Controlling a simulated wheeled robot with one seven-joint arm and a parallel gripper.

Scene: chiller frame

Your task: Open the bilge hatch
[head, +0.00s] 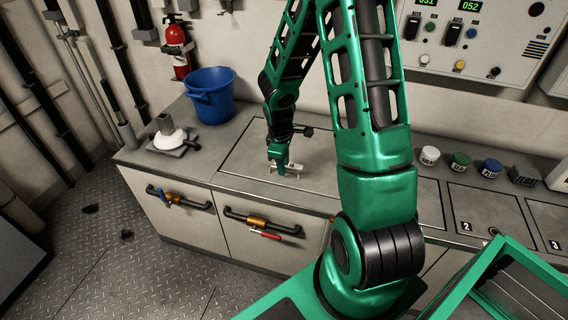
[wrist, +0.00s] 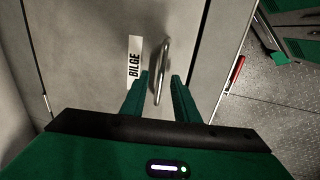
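The bilge hatch (head: 243,160) is a flat grey panel in the counter top and lies closed. In the wrist view the hatch (wrist: 85,60) carries a white BILGE label (wrist: 134,60). Right of the label is a slim metal handle (wrist: 163,60); it also shows small in the head view (head: 297,173). My green gripper (head: 280,170) is down over the hatch at the handle. In the wrist view my gripper (wrist: 160,76) is open, with one finger on each side of the handle and gaps between. Whether the fingertips touch the panel cannot be told.
A blue bucket (head: 210,97) and a white funnel-like item (head: 167,132) stand left of the hatch. White, green and blue caps (head: 461,162) and numbered panels lie to the right. Valves with blue and red levers (head: 265,235) are on the counter front. A control panel is on the wall behind.

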